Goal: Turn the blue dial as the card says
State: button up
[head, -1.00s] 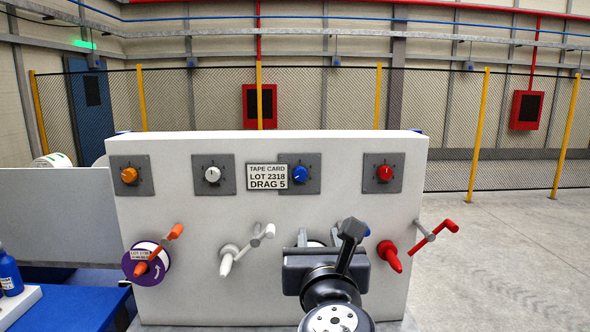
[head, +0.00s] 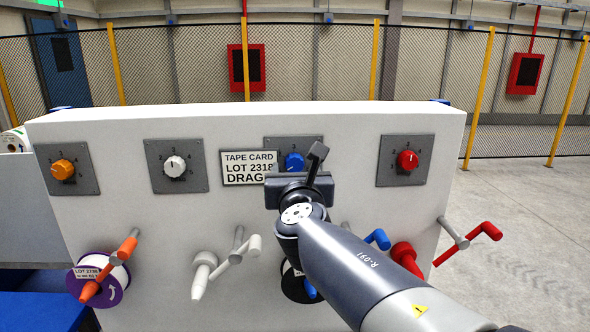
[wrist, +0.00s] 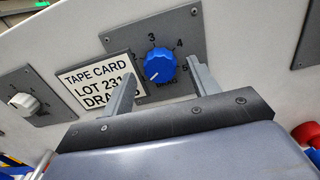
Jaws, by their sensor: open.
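The blue dial (head: 293,162) sits on a grey square plate on the white panel. In the wrist view the blue dial (wrist: 160,65) has numbers around it, with 3, 4 and 5 legible, and its white mark points to the lower left. The tape card (head: 249,168) is left of it; it reads "LOT 2318, DRAG", and its last figure is covered now but showed as 5 earlier. My gripper (wrist: 158,88) is open, its two fingers below and to either side of the dial, apart from it as far as I can tell. The left finger overlaps the card in view.
An orange dial (head: 62,169), a white dial (head: 175,166) and a red dial (head: 407,160) share the panel (head: 330,121). Orange, white, blue and red cranks stick out below. A purple-rimmed reel (head: 112,285) hangs at lower left. Open floor lies to the right.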

jog(key=shift+w, duration=0.45)
jog(key=c, duration=1)
